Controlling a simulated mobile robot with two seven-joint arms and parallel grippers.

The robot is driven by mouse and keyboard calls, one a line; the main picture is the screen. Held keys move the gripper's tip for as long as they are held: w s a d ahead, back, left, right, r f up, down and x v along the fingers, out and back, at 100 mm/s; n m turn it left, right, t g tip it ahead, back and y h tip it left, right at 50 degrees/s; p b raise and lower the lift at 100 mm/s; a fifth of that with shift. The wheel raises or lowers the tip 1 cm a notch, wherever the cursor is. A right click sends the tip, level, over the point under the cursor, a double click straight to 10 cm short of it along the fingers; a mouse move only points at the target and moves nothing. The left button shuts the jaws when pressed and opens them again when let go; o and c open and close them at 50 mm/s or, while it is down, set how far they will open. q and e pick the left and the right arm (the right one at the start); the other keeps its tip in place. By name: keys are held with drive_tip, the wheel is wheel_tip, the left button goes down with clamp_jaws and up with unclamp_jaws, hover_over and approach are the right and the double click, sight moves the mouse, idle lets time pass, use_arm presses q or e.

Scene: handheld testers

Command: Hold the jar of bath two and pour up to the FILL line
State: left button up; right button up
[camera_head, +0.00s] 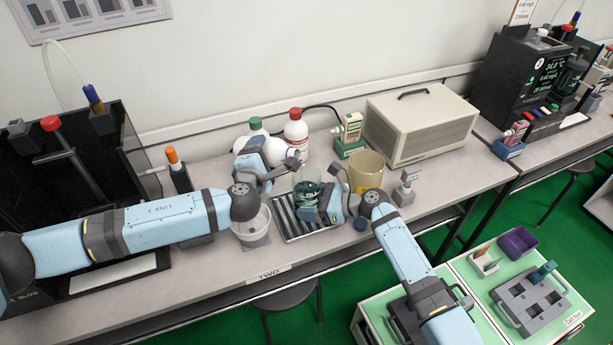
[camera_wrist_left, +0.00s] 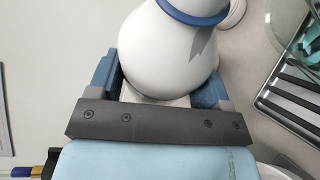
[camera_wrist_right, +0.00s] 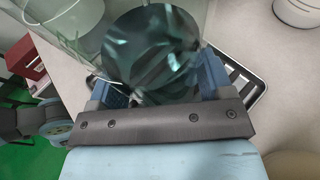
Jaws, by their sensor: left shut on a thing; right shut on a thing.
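A clear glass jar (camera_head: 307,186) with dark teal contents stands at the slatted tray on the bench. My right gripper (camera_head: 322,206) is shut on the jar from its right side; the jar (camera_wrist_right: 150,55) fills the middle of the right wrist view between the fingers. My left gripper (camera_head: 275,160) is behind and left of the jar, shut on a white rounded bottle (camera_wrist_left: 178,50) with a blue collar. I cannot make out the FILL line or any pouring stream.
The slatted tray (camera_head: 284,222) lies under the jar. A beige box (camera_head: 420,125) stands at the back right.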

use_arm(q)
drive_tip(key=shift+r+m, duration=0.35)
drive_tip(key=shift+m, duration=0.05)
idle(1.0)
drive_tip(key=n, duration=0.1)
drive_tip(key=f+n, duration=0.1)
drive_tip(key=shift+s+d+f+n+g, duration=0.1)
drive_tip(key=shift+d+f+n+g, duration=0.15)
drive_tip(key=shift+n+g, duration=0.15)
drive_tip(key=d+r+n, duration=0.1)
drive_tip(key=s+d+r+n+g+h, duration=0.1)
drive_tip(key=r+n, duration=0.1)
drive_tip(key=s+d+r+n+g+h, duration=0.1)
drive_tip(key=shift+d+r+n, duration=0.1)
drive_tip(key=shift+r+n, duration=0.05)
drive_tip(key=shift+n, duration=0.15)
wheel_tip(320, 180, up, 2)
drive_tip(key=s+d+n+g+h, duration=0.1)
drive_tip(key=d+n+h, duration=0.1)
drive_tip(key=n, duration=0.1)
wheel_tip(320, 180, up, 5)
hover_over(277, 150)
drive_tip(key=s+d, duration=0.1)
drive_tip(key=d, duration=0.1)
drive_tip(key=shift+s+r, duration=0.2)
